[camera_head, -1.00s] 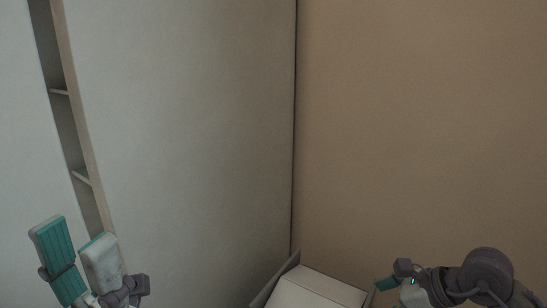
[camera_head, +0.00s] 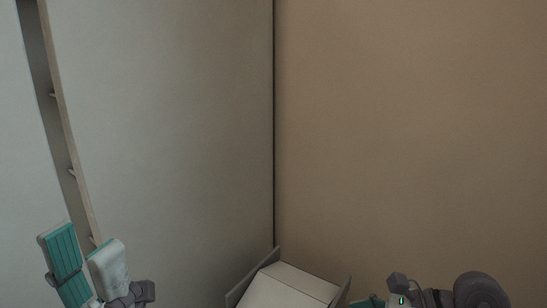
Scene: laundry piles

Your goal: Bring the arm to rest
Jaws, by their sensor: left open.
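My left gripper (camera_head: 80,241) is at the lower left of the head view. It points up, with its two teal-padded fingers apart and nothing between them. My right gripper (camera_head: 366,301) is at the bottom edge, right of centre. Only a teal bit and some grey parts of it show, and its fingers are mostly cut off by the frame. Neither gripper visibly touches anything.
A pale box-like object (camera_head: 291,284) with grey raised sides stands at bottom centre, just left of my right gripper. A brown wall (camera_head: 410,140) is at right.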

